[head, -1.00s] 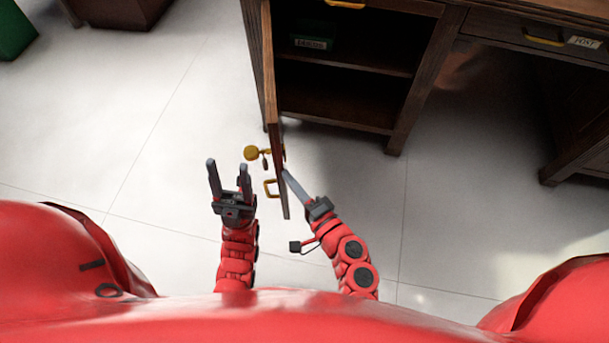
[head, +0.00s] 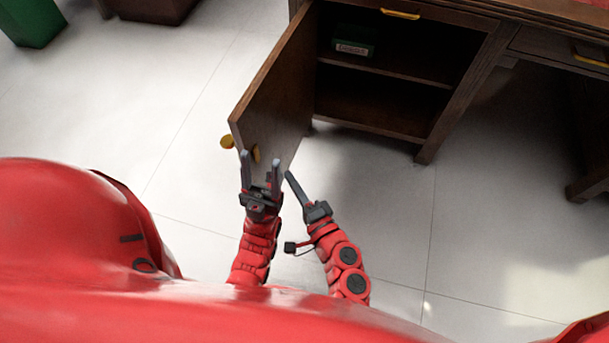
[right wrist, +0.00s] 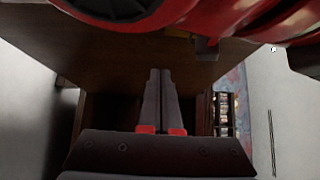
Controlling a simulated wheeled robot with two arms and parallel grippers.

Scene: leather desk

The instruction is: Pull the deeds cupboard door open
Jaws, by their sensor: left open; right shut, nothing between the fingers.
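The deeds cupboard door (head: 276,108) stands wide open in the head view, swung out to the left of the cupboard (head: 385,103). A brass knob (head: 227,142) shows at its free edge. Inside the cupboard, a green box with a pale label (head: 354,46) sits on the upper shelf. My left gripper (head: 260,168) is open, its fingers by the door's lower free end; I cannot tell whether they touch it. My right gripper (head: 290,177) is shut and empty, just right of the left one, near the door's inner side. Its closed fingers show in the right wrist view (right wrist: 160,100).
A drawer with a yellow handle (head: 400,14) is above the cupboard opening. The desk's other pedestal (head: 588,150) stands at the right. A green bin (head: 32,22) is at the far left. The pale floor (head: 390,220) in front is clear.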

